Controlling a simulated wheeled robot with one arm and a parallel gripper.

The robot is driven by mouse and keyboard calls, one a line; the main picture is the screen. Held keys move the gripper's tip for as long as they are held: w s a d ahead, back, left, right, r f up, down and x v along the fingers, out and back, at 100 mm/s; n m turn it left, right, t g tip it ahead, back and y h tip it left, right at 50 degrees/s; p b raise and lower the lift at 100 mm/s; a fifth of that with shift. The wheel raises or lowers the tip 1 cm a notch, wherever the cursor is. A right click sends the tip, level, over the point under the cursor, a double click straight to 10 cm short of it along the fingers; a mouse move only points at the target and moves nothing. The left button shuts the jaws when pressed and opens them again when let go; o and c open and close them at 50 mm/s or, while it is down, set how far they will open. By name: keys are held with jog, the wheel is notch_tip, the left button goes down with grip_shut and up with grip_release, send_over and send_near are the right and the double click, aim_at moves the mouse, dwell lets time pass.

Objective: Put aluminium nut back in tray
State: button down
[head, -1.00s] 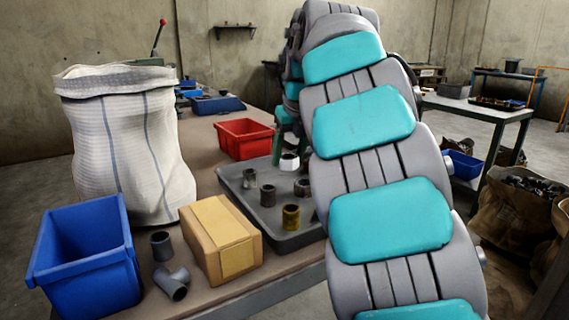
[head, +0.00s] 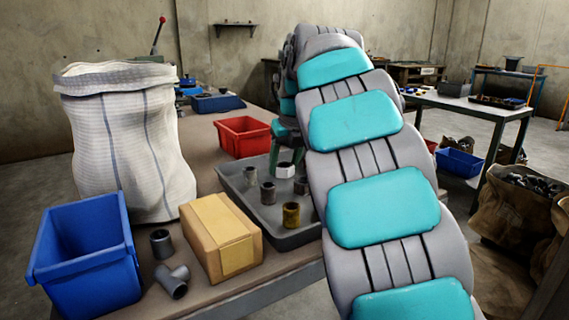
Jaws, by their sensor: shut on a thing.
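The aluminium nut (head: 285,170), pale silver and six-sided, is at the tips of my gripper (head: 285,158), over the back part of the grey tray (head: 265,214). The green fingers come down on it from above and are shut on it. I cannot tell whether the nut touches the tray floor. The tray also holds a grey fitting (head: 249,176), a brown fitting (head: 268,193), a yellowish fitting (head: 291,215) and a dark fitting (head: 301,185). My arm hides the tray's right side.
A cardboard box (head: 220,236) stands at the tray's front left. A red bin (head: 243,137) is behind the tray. A blue bin (head: 88,262), a white sack (head: 125,140) and two loose grey fittings (head: 161,243) are further left. The tray's front left floor is clear.

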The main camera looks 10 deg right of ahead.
jog(key=shift+f, duration=0.15)
jog(key=shift+c, duration=1)
grip_release()
jog(key=p+v, duration=0.1)
jog(key=v, duration=1.1)
jog(key=shift+w, duration=0.1)
